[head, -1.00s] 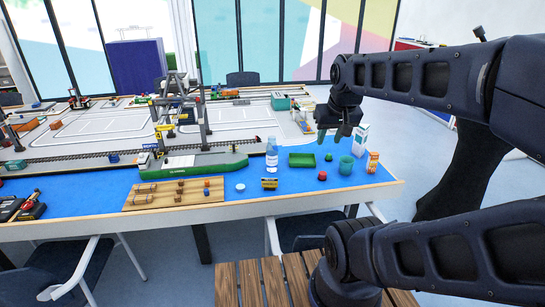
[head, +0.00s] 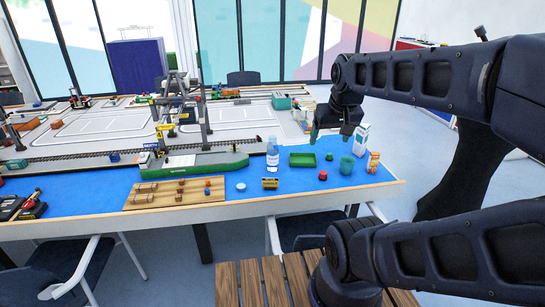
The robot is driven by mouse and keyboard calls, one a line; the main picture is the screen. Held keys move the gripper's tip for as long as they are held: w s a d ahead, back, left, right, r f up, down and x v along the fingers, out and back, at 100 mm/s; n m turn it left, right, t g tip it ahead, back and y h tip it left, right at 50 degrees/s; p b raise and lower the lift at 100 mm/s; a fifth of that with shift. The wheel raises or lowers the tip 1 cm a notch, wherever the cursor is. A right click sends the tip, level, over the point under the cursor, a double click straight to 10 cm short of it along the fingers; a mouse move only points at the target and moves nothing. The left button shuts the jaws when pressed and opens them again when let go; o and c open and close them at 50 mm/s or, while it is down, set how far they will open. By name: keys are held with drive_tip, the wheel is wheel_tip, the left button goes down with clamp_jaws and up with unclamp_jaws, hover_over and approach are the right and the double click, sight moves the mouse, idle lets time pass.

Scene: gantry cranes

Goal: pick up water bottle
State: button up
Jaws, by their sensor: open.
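The water bottle (head: 272,154) is clear with a white label. It stands upright on the blue mat near the front of the table, just right of the green ship (head: 195,164). My gripper (head: 330,134) is up and to the right of the bottle, above the area of the green tray and the teal cup. Its fingers point down and are open, with nothing seen between them. The gripper is apart from the bottle.
A green tray (head: 302,160), a teal cup (head: 346,165), a carton (head: 361,140) and an orange box (head: 373,162) stand right of the bottle. A yellow block (head: 270,183) lies in front of it. A crane (head: 187,115) rises to its left.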

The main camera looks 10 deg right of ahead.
wheel_tip(320, 180, up, 5)
drive_tip(key=w+d+r+n+g+h, duration=0.1)
drive_tip(key=w+d+n+h, duration=0.2)
drive_tip(key=w, duration=0.3)
drive_tip(key=w+d+n+g+h, duration=0.1)
drive_tip(key=w+d+n+h, duration=0.2)
drive_tip(key=w, duration=0.4)
drive_tip(key=n+t+h, duration=0.8)
drive_tip(key=n+t, duration=0.1)
drive_tip(key=n, duration=1.1)
hover_over(270, 154)
drive_tip(key=v, duration=0.3)
drive_tip(key=f, duration=4.1)
drive_tip(key=shift+w+d+f, duration=0.15)
drive_tip(key=shift+w+d, duration=0.1)
drive_tip(key=shift+d, duration=0.05)
drive_tip(key=shift+w+a+f+x, duration=0.1)
drive_tip(key=shift+x, duration=1.15)
drive_tip(key=shift+w+a+f+x, duration=0.1)
drive_tip(key=shift+w+x, duration=0.05)
drive_tip(key=shift+x, duration=1.05)
drive_tip(key=shift+w+a+f+x, duration=0.1)
drive_tip(key=shift+x, duration=1.15)
